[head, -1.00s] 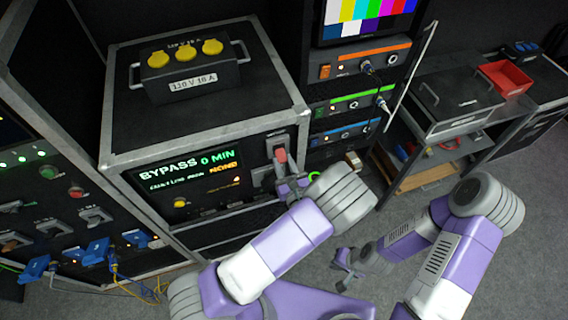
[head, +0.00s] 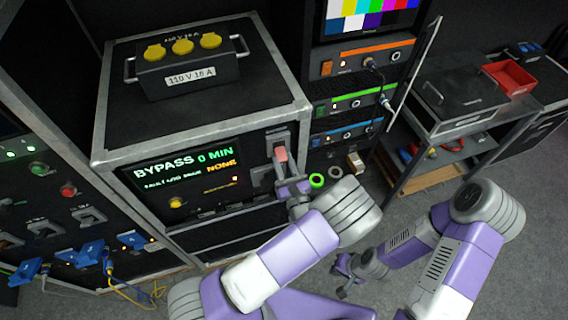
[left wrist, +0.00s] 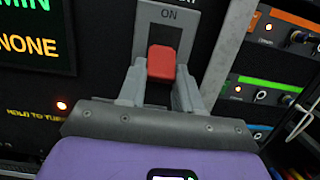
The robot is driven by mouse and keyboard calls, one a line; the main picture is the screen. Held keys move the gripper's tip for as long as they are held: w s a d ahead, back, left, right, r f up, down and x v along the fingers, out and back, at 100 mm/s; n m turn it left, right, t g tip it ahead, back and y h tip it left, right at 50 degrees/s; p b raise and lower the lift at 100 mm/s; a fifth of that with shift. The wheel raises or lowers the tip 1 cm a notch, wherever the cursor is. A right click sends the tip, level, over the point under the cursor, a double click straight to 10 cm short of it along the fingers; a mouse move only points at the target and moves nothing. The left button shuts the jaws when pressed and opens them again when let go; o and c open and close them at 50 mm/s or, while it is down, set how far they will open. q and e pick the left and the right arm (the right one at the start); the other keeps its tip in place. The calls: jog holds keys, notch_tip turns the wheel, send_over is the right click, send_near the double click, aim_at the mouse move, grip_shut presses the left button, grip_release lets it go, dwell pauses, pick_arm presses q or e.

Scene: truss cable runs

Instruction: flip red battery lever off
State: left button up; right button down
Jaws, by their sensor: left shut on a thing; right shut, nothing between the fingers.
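The red battery lever (head: 281,154) is on the front panel of the black flight-cased unit, right of its display. My right gripper (head: 341,283) is shut and empty, low over the floor, away from the panel.
The display (head: 187,173) reads "BYPASS 0 MIN" and "NONE". A box with yellow sockets (head: 187,67) stands on top of the unit. A rack with orange, green and blue strips (head: 350,103) is to the right. A green ring (head: 317,180) lies beside my left gripper.

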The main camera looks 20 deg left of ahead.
pick_arm(q)
jog(key=o, duration=1)
jog(key=shift+o, duration=0.2)
jog(key=b+v, duration=0.1)
jog(key=v, duration=0.6)
jog(key=shift+s+d, duration=0.15)
jog(key=shift+s, duration=0.1)
jog(key=shift+f, duration=0.1)
